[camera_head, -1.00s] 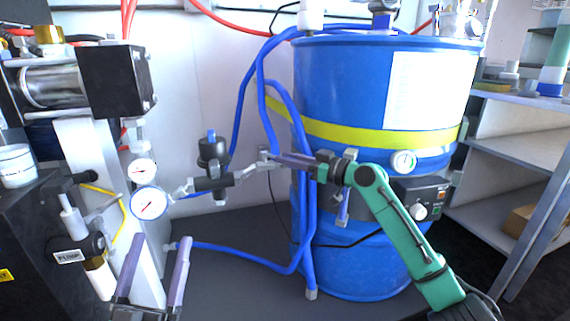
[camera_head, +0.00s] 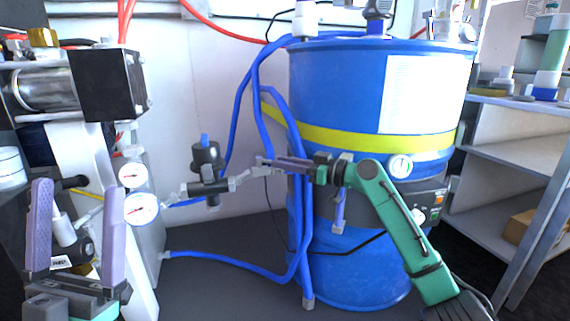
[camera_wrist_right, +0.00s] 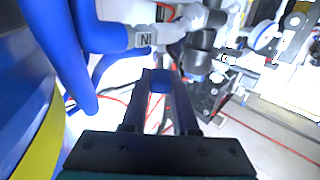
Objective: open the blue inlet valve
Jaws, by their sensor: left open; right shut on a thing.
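The inlet valve is part of the silver fitting (camera_head: 250,172) at the end of the inlet line, left of the blue drum. My right gripper (camera_head: 262,165) reaches it from the right and is shut on the blue valve handle. My left gripper (camera_head: 78,190) is open and empty, in front of the pump stand at the left.
The blue drum (camera_head: 330,90) with a yellow band stands behind my right arm. Blue hoses (camera_head: 268,100) hang at its left side. Two gauges (camera_head: 141,209) and a dark filter (camera_head: 206,158) sit left of the valve. Shelves (camera_head: 510,150) stand at the right.

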